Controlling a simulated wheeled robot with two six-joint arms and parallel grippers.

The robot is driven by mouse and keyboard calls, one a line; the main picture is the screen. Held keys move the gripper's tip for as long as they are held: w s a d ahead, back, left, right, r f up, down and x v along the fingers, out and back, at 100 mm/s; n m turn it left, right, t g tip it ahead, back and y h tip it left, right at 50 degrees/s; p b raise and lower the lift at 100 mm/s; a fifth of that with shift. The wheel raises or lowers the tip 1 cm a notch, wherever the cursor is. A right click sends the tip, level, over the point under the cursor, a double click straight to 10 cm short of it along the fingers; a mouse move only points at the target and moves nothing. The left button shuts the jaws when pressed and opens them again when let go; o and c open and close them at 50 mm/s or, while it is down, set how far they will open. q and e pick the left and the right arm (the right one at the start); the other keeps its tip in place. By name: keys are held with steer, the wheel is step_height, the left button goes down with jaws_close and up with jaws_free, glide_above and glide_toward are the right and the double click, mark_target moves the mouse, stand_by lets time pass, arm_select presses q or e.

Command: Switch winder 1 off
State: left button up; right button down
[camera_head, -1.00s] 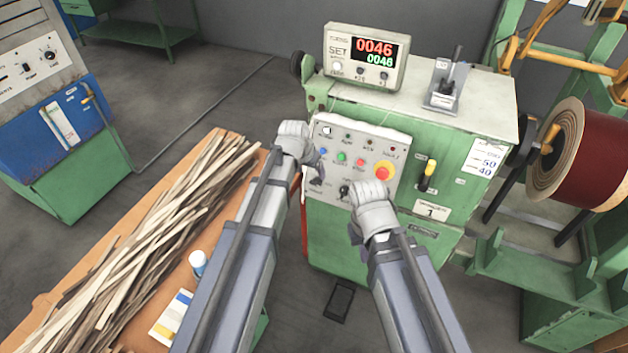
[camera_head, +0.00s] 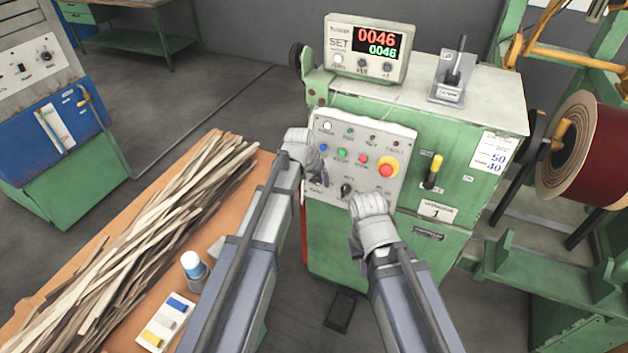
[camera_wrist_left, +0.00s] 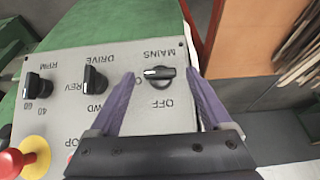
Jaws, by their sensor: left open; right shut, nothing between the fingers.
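Winder 1 is the green machine (camera_head: 375,109) with the number plate "1" (camera_head: 437,211) and a grey control panel (camera_head: 400,141). Its black MAINS knob (camera_wrist_left: 158,76) shows upside down in the left wrist view. The knob's white mark points left, towards a label partly hidden by a finger; OFF is printed below the knob in the picture. My left gripper (camera_head: 320,177) is open, with one purple finger on each side of the knob; I cannot tell whether they touch it. My right gripper (camera_head: 356,244) is shut and empty, in front of the panel's lower edge.
The DRIVE knob (camera_wrist_left: 94,79) and RPM knob (camera_wrist_left: 37,85) are beside MAINS. A red emergency button on yellow (camera_head: 387,168) is on the panel. A display (camera_head: 366,48) stands on top. A table (camera_head: 254,165) with wooden strips (camera_head: 130,245) is at left.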

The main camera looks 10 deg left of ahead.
arm_select(q)
jaws_close()
stand_by(0.5)
steer(key=shift+a+h, duration=0.1)
steer(key=shift+h, duration=0.2)
steer(key=shift+a+f+n+h+b, duration=0.2)
steer(key=shift+n+h+b, duration=0.2)
steer(key=shift+n+h, duration=0.35)
steer(key=shift+a+f+n+h+b, duration=0.15)
steer(key=shift+n+h+b, duration=0.4)
steer(key=shift+h, duration=0.1)
steer(key=shift+a+f+n+h+b, duration=0.1)
steer(key=shift+a+n+h+b, duration=0.05)
steer(key=shift+n+h+b, duration=0.4)
steer(key=n+h+b, duration=0.2)
steer(key=b, duration=0.1)
steer(key=f+n+h+b, duration=0.1)
steer(key=n+h+b, duration=0.1)
steer(key=b, duration=0.2)
steer(key=a+n+t+h+b, duration=0.1)
steer(key=n+h+b, duration=0.1)
steer(key=b, duration=0.2)
steer(key=shift+s+f+h, duration=0.15)
steer(key=shift+f+h, duration=0.05)
steer(key=shift+h, duration=0.05)
steer(key=shift+r+n+t+h+b, duration=0.1)
steer(key=shift+n+t+h+b, duration=0.55)
steer(key=shift+n+b, duration=0.55)
